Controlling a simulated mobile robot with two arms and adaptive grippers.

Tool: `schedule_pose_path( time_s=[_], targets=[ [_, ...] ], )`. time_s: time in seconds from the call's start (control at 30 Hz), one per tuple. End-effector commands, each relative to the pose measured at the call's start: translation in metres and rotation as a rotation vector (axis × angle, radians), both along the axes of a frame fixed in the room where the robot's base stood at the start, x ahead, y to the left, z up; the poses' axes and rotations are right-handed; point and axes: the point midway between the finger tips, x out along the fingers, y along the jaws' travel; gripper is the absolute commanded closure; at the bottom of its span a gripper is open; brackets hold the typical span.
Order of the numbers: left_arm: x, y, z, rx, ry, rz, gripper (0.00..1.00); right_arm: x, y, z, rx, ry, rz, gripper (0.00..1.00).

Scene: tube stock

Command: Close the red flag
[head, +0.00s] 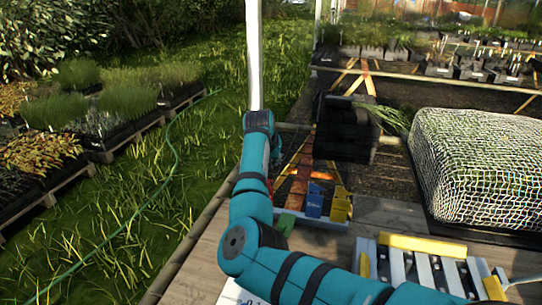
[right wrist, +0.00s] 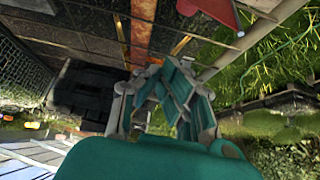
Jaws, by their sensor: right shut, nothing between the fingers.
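A red flat piece (right wrist: 212,10), which looks like the red flag, shows at the top of the right wrist view, cut off by the frame edge. In the head view only a small red patch (head: 270,187) shows beside my forearm. A blue flag (head: 314,203), a yellow flag (head: 339,207) and a green flag (head: 285,222) stand close together on the bench. My right gripper (right wrist: 178,90) is shut and empty, apart from the red piece. In the head view my right arm mostly hides it. My left gripper is not in view.
A white pole (head: 254,55) rises behind my right wrist. A black box (head: 346,130) stands behind the flags. A net-covered tray (head: 470,165) and a yellow-and-white rack (head: 425,247) lie to the right.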

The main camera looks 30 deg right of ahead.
Motion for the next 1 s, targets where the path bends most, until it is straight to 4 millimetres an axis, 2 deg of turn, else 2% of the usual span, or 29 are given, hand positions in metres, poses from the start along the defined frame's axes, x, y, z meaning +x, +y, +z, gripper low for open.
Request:
schedule_pose_path(
  time_s=[0.2, 0.27, 0.5, 1.0],
  targets=[
    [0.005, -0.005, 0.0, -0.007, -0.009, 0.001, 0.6, 0.012, -0.015, -0.028, 0.002, 0.001, 0.0, 1.0],
    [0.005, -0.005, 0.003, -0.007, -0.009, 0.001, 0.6, 0.007, -0.005, -0.028, 0.001, -0.001, 0.001, 1.0],
    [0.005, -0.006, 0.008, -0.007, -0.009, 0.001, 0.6, -0.008, 0.012, -0.034, 0.001, -0.002, 0.0, 1.0],
    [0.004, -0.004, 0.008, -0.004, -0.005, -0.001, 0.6, -0.013, 0.017, -0.036, 0.001, -0.001, 0.001, 1.0]
  ],
)
